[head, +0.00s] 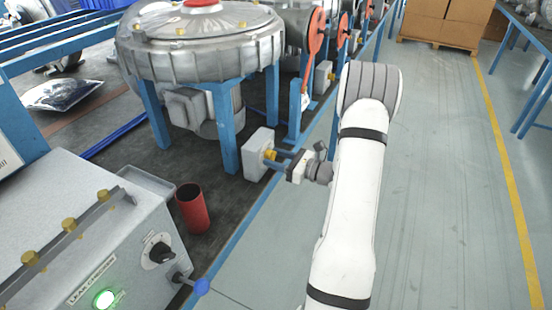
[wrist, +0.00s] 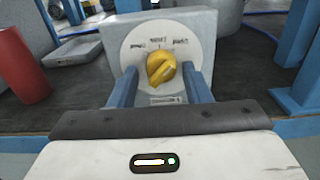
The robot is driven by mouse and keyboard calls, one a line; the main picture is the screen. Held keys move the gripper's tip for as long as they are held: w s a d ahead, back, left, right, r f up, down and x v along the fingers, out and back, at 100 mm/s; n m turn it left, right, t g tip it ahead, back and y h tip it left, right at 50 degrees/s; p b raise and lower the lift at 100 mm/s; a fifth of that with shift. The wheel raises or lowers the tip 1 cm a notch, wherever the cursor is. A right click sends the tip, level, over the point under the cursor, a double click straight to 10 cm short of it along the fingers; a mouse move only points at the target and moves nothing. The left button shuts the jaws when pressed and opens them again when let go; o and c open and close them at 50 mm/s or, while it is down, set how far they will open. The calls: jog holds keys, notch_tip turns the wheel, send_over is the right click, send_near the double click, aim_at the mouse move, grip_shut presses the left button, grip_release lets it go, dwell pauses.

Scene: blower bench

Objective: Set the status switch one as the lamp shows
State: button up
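A grey switch box (head: 258,150) with a yellow knob (head: 269,155) stands beside the blue-legged blower. In the wrist view the knob (wrist: 161,69) sits on a round white dial (wrist: 192,48) with upside-down labels too blurred to read surely. The knob's ridge is tilted, from upper right to lower left. My gripper (head: 277,159) faces the dial. Its blue fingers (wrist: 161,82) are open, one on each side of the knob and apart from it. A green lamp (head: 104,299) is lit on the "leak checker" box (head: 105,245); whether it belongs to this switch, I cannot tell.
The leak checker also has a black knob (head: 160,251) and a blue-tipped lever (head: 202,286). A red cup (head: 193,208) stands between it and the switch box. The blower (head: 200,50) is behind. The floor (head: 445,190) to the right is clear.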

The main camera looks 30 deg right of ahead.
jog(key=shift+o, duration=0.5)
jog(key=shift+r, duration=0.1)
jog(key=shift+d, duration=0.1)
jog(key=v, duration=0.7)
jog(key=shift+s+d, duration=0.2)
jog(key=shift+s, duration=0.1)
jog(key=s+a+r+n+g+p, duration=0.2)
jog(key=s+a+r+n+g, duration=0.3)
jog(key=a+n+g, duration=0.4)
jog(key=s+a+r+n+g+p, duration=0.1)
jog(key=s+a+r+n+g, duration=0.4)
jog(key=a, duration=0.6)
jog(key=s+a+r+n+t+h+p, duration=0.1)
jog(key=s+r+n+t+h+p, duration=0.1)
jog(key=s+r+n+h, duration=0.7)
jog(key=n+h+p, duration=0.1)
jog(key=n+h, duration=0.1)
jog(key=n, duration=0.3)
jog(key=shift+s+n+p, duration=0.3)
jog(key=shift+s+p, duration=0.05)
jog(key=shift+s, duration=0.05)
